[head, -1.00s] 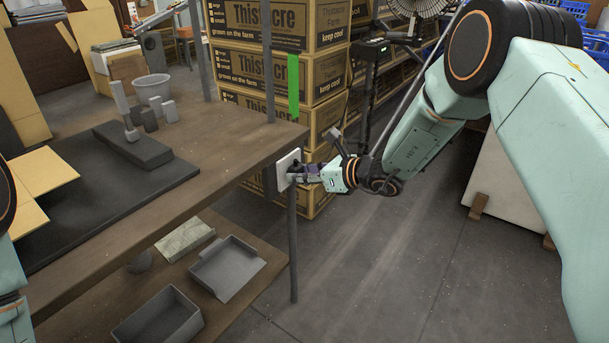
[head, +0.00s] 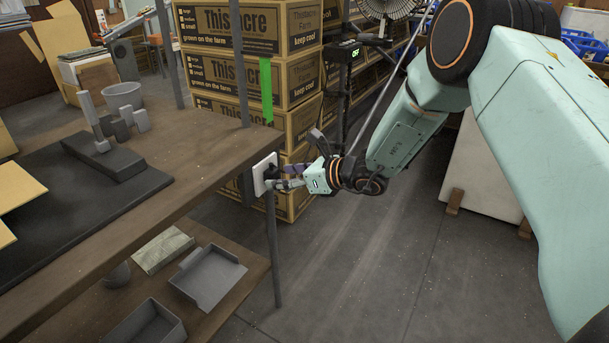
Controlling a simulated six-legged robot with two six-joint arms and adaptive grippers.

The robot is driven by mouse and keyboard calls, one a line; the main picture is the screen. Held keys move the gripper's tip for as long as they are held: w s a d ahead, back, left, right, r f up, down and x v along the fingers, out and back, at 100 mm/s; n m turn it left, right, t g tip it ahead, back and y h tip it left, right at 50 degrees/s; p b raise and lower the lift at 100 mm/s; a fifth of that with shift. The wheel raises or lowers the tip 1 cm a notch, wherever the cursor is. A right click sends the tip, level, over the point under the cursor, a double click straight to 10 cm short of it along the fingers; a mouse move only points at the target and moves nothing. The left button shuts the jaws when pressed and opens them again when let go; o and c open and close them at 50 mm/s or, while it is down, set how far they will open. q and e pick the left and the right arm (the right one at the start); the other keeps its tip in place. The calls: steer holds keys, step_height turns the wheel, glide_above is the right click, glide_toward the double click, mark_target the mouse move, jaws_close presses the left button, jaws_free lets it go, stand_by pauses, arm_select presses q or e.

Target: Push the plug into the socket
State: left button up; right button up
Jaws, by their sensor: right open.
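The white socket plate (head: 260,174) is fixed at the front right corner of the workbench, by the metal leg. A small dark plug (head: 270,172) is at the face of the plate. It looks touching the plate, but it is too small to tell how deep it sits. My right gripper (head: 280,176) comes in from the right, level with the plug. Its fingers are open, one above and one below, with their tips close to the plug. The fingers partly hide the plug. My left gripper is not in view.
The wooden workbench (head: 190,165) holds grey blocks, a grey bucket (head: 123,95) and a dark mat. Grey trays (head: 207,278) sit on its lower shelf. Stacked cardboard boxes (head: 290,75) stand behind the socket. The floor below my right arm is clear.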

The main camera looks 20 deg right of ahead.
steer(key=v, duration=1)
steer(key=shift+s, duration=0.1)
steer(key=shift+d+f, duration=0.1)
steer(key=s+d+f+n+g+h+p, duration=0.2)
steer(key=s+f+n+g+h, duration=0.25)
steer(key=s+f+n, duration=0.5)
steer(key=s+d+f+n+g+h+p, duration=0.2)
steer(key=s+f+n+g+h, duration=0.4)
steer(key=s+n, duration=0.6)
steer(key=s+a+f+n+y+p, duration=0.1)
steer(key=s+a+n+p, duration=0.4)
steer(key=s, duration=1.3)
steer(key=shift+s+a+f+n+y, duration=0.2)
steer(key=shift+a+n+y, duration=0.55)
steer(key=shift+a, duration=0.05)
